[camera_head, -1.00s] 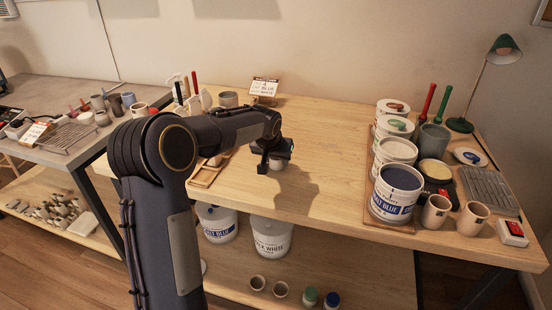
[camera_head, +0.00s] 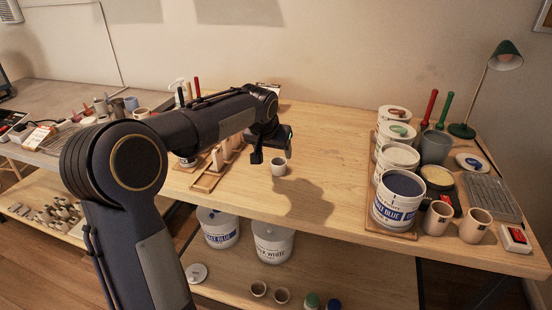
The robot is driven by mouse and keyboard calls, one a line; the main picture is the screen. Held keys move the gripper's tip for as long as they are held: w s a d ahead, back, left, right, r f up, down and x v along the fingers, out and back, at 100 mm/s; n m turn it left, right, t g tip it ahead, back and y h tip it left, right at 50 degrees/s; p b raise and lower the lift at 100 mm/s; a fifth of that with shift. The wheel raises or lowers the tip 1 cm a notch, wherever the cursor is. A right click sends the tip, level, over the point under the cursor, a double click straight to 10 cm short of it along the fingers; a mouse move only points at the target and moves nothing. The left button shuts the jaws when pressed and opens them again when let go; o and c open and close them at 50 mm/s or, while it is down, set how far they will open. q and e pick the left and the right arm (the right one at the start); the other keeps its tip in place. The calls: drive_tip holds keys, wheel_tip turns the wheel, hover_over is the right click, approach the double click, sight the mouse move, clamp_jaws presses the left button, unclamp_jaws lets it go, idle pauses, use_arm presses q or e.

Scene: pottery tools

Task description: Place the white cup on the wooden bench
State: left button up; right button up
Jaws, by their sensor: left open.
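A small white cup (camera_head: 278,167) stands upright on the wooden bench (camera_head: 335,155), left of its middle. My left gripper (camera_head: 272,154) is open and appears just above and behind the cup in the picture, with the cup outside its fingers. I cannot tell the exact gap between the fingers and the cup. My left arm comes in from the left and covers part of the bench's left side. My right gripper is not in view.
Paint buckets, including a blue one (camera_head: 397,200), stand on a wooden board at the right. Clay-coloured cups (camera_head: 437,217), a grey rack (camera_head: 491,193) and a green lamp (camera_head: 462,130) are beside them. A wooden rack (camera_head: 207,181) lies left of the cup. The bench's middle is clear.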

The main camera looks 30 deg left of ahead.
use_arm(q)
drive_tip(key=shift+v, duration=1.55)
drive_tip(key=s+d+f+h, duration=0.1)
drive_tip(key=s+d+f, duration=0.2)
drive_tip(key=s, duration=0.7)
drive_tip(key=s+d+f+h, duration=0.2)
drive_tip(key=s+d+f, duration=0.1)
drive_tip(key=s+d, duration=0.4)
drive_tip(key=s+d+f+m+h, duration=0.1)
drive_tip(key=s+d, duration=0.4)
drive_tip(key=s, duration=0.9)
drive_tip(key=shift+d+f+h, duration=0.15)
drive_tip(key=shift+f+h, duration=0.45)
drive_tip(key=shift+f, duration=0.3)
